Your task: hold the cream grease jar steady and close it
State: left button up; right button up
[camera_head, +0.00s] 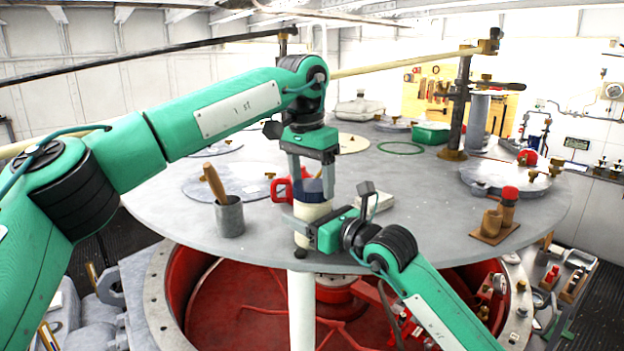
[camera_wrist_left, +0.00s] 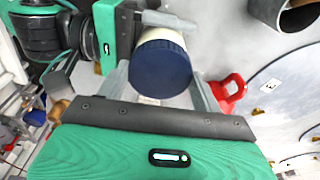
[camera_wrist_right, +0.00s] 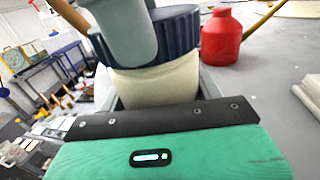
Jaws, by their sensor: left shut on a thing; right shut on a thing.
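The cream grease jar (camera_head: 313,212) stands upright near the front edge of the round grey table. Its dark blue ribbed lid (camera_head: 313,189) sits on top; I cannot tell how tightly it is seated. My left gripper (camera_head: 312,183) reaches down from above, shut on the lid, with a finger on each side; the lid fills the left wrist view's middle (camera_wrist_left: 160,68). My right gripper (camera_head: 304,222) comes in from the right, low, shut on the jar's cream body (camera_wrist_right: 155,82). In the right wrist view a left finger covers part of the lid (camera_wrist_right: 178,35).
A red can (camera_head: 283,188) stands just behind the jar. A grey cup with a wooden handle (camera_head: 229,216) is to the left. The table edge drops off in front.

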pick_arm(q)
jog(key=o, duration=0.9)
